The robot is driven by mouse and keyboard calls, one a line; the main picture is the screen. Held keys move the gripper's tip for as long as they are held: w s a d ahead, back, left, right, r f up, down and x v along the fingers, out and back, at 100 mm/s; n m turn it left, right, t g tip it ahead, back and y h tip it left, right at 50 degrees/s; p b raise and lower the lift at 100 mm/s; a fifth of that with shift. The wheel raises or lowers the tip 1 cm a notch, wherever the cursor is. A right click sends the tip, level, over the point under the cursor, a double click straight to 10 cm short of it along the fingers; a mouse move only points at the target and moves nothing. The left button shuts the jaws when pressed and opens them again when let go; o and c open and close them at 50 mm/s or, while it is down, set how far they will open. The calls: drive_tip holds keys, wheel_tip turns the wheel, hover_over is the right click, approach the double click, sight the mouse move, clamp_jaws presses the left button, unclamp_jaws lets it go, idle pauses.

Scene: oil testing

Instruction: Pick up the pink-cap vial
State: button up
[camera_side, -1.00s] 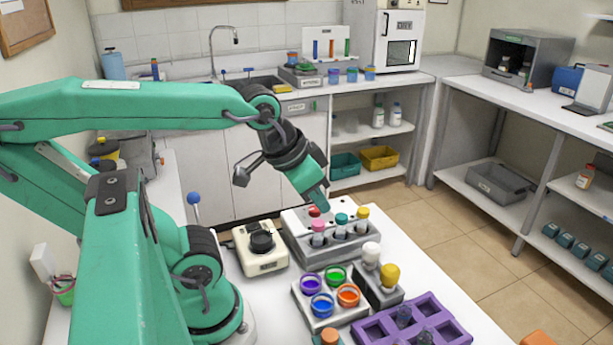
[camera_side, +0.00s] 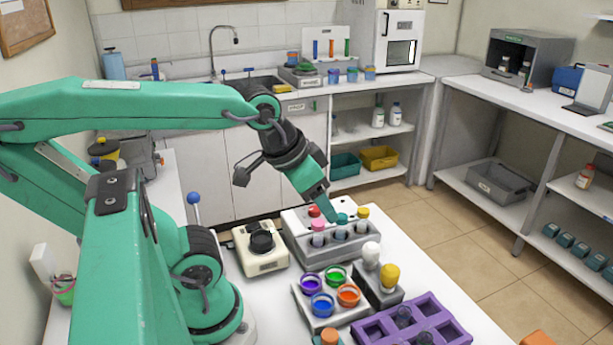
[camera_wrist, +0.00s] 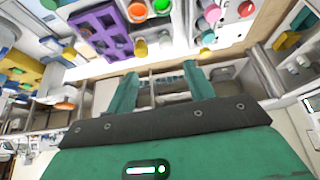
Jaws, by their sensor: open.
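The pink-cap vial (camera_side: 318,226) stands upright in the front left of the grey vial rack (camera_side: 318,257) in the side view. A pink cap also shows at the top right of the wrist view (camera_wrist: 213,13). A red cap (camera_side: 314,211) is just behind it, with a teal-cap vial (camera_side: 342,219) and a yellow-cap vial (camera_side: 362,214) to its right. My gripper (camera_side: 330,207) is open and empty, its fingers pointing down just above and behind the rack, close to the teal cap. The wrist view shows both fingers (camera_wrist: 162,92) spread apart with nothing between them.
A white device with a black knob (camera_side: 261,243) stands left of the rack. In front are a tray of coloured cups (camera_side: 318,322), a small grey holder with white and yellow bulb-topped items (camera_side: 383,297), and a purple rack (camera_side: 455,328).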

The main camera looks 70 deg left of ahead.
drive_tip(key=shift+w, duration=0.1)
drive_tip(key=m+g, duration=0.2)
drive_tip(key=g, duration=0.3)
hover_over(321, 222)
drive_tip(key=f, duration=0.9)
drive_tip(key=shift+d, duration=0.35)
drive_tip(key=shift+w+a+f+g, duration=0.1)
drive_tip(key=shift+a+f+g, duration=0.2)
drive_tip(key=shift+a, duration=0.1)
drive_tip(key=shift+f, duration=3.95)
drive_tip(key=shift+c, duration=0.4)
drive_tip(key=c, duration=1)
